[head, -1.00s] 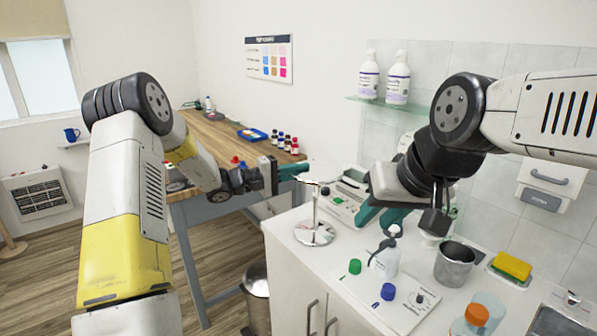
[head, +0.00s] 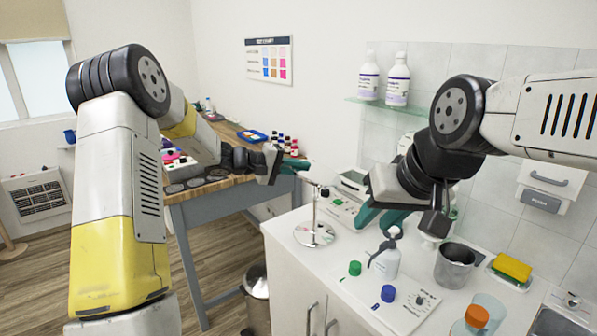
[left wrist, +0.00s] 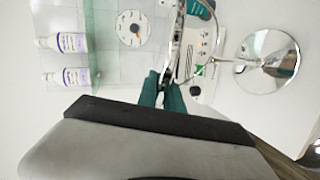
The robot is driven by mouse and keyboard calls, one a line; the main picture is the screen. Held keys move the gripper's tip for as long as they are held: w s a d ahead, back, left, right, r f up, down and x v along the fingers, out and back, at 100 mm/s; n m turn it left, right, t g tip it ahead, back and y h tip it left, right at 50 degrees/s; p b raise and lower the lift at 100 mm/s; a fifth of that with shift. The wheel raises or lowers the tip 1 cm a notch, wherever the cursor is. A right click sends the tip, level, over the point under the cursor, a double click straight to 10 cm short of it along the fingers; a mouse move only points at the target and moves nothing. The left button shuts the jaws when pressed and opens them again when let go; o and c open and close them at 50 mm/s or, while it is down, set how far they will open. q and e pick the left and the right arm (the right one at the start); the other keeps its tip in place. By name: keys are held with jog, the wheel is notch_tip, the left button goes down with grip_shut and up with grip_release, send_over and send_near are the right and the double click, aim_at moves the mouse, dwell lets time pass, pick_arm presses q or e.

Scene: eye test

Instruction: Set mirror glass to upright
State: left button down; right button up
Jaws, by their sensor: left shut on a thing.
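The mirror stands on the white counter, with a round shiny base (head: 314,234) and a thin upright stem (head: 315,207). My left gripper (head: 296,166) is at the top of the stand, shut on the rim of the mirror glass. In the left wrist view the glass (left wrist: 176,38) shows nearly edge-on, running down to the teal fingers (left wrist: 162,92); the base (left wrist: 268,61) is at the right. In the head view the glass is hard to make out, so its exact tilt is unclear. My right gripper (head: 379,218) is open and empty above the counter.
A workbench (head: 225,182) is behind at left. The counter's front left is clear.

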aim_at(315, 167)
pick_arm(q)
jog(key=y, duration=0.1)
jog(key=d+r+m+y, duration=0.1)
jog(key=y, duration=0.1)
jog(key=shift+r+g+y, duration=0.3)
jog(key=y, duration=0.1)
jog(key=d+r+y, duration=0.1)
jog(key=y, duration=0.1)
jog(key=shift+m+g, duration=0.3)
jog(key=shift+m, duration=0.1)
jog(key=y, duration=0.1)
jog(key=d+y, duration=0.1)
jog(key=y, duration=0.1)
jog(key=m+y, duration=0.1)
jog(key=shift+d+r, duration=0.35)
jog(key=shift+d+y, duration=0.2)
jog(key=shift+y, duration=0.45)
jog(key=shift+d+y, duration=0.2)
jog(key=shift+y, duration=0.45)
jog(key=shift+d+f, duration=0.1)
jog(key=c, duration=1.5)
grip_release()
